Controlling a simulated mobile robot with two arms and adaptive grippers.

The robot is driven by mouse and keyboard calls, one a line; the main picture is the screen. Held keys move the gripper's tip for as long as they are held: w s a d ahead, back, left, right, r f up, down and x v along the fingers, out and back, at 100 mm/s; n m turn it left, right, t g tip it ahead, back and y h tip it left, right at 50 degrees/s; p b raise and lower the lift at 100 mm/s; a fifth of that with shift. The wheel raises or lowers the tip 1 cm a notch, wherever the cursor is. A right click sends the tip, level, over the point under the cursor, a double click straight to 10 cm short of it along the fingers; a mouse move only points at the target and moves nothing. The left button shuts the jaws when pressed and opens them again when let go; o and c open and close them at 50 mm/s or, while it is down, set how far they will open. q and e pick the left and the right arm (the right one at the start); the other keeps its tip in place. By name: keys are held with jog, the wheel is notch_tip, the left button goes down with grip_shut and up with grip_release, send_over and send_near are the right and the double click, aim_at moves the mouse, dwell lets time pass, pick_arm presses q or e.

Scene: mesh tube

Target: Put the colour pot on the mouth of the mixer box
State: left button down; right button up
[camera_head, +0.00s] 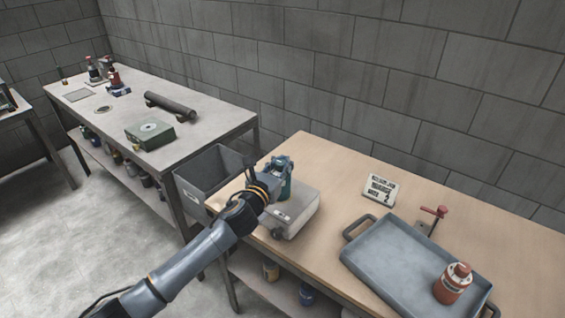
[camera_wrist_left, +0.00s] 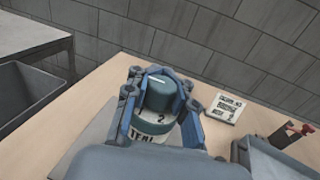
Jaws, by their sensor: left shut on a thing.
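My left gripper (camera_head: 279,175) is shut on a teal-capped colour pot (camera_head: 287,185). In the left wrist view the pot (camera_wrist_left: 158,97) sits upright between the two fingers, with a pale label bearing dark letters and a 2. The pot is over the light grey box (camera_head: 300,214), which I take for the mixer box, on the wooden table. The gripper and pot hide the box's mouth, and I cannot tell whether the pot touches it. My right gripper is not in view.
A blue-grey tray (camera_head: 385,262) holds a red bottle (camera_head: 453,283). A sign (camera_head: 380,188) and a red-handled clamp (camera_head: 432,217) stand behind it. A grey bin (camera_head: 212,170) is left of the table. A farther table holds a green box (camera_head: 150,134) and a dark tube (camera_head: 170,104).

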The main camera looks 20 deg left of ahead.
pick_arm(q)
jog(key=c, duration=1.1)
grip_release()
jog(key=shift+r, duration=0.15)
jog(key=s+a, duration=0.1)
jog(key=s, duration=1.1)
jog(key=shift+a+b, duration=0.35)
jog(key=shift+b, duration=0.05)
